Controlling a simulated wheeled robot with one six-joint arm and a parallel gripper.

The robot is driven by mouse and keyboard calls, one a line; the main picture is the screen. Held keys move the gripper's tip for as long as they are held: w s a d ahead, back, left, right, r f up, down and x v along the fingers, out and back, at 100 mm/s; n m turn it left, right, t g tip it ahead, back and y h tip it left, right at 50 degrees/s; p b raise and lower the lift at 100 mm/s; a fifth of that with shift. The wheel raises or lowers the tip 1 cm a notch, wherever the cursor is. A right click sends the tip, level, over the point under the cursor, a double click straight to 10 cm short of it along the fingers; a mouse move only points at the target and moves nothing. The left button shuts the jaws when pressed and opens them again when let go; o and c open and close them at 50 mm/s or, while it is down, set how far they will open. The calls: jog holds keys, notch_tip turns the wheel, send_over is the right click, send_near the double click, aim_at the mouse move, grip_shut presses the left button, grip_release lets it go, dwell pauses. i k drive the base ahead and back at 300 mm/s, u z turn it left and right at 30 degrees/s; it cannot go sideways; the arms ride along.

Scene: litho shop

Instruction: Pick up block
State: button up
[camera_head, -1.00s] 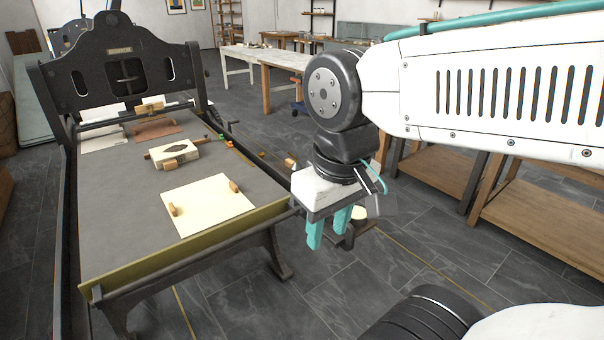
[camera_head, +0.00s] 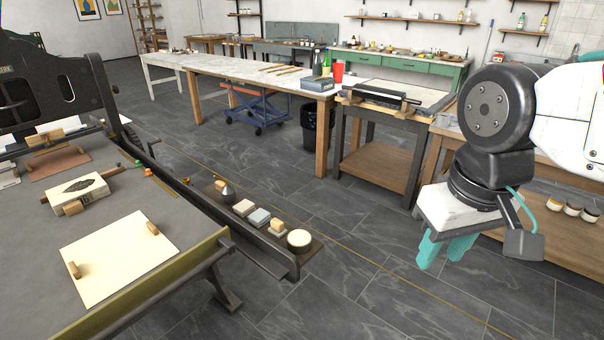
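My gripper (camera_head: 446,252) hangs at the right with two teal fingers pointing down. A gap shows between the fingers and nothing is held; it is over the floor, well apart from the blocks. A pale block with a dark leaf-like picture (camera_head: 79,198) lies on the press bed (camera_head: 160,205) at the left. Smaller blocks sit on a narrow side shelf (camera_head: 317,246) along the press: a pale one (camera_head: 244,207), a grey-green one (camera_head: 259,217) and a wooden-topped one (camera_head: 278,226). Which block the task means cannot be told.
A cream sheet (camera_head: 115,258) with two wooden pieces lies on the press bed. A round pale pot (camera_head: 299,240) and a dark cone (camera_head: 226,190) share the side shelf. A long table (camera_head: 250,72) and a wooden bench (camera_head: 375,168) stand behind. The floor between press and gripper is clear.

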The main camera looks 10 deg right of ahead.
aim_at(220, 184)
jog(key=z, duration=0.75)
jog(key=i, duration=3.75)
jog(key=u, duration=3.15)
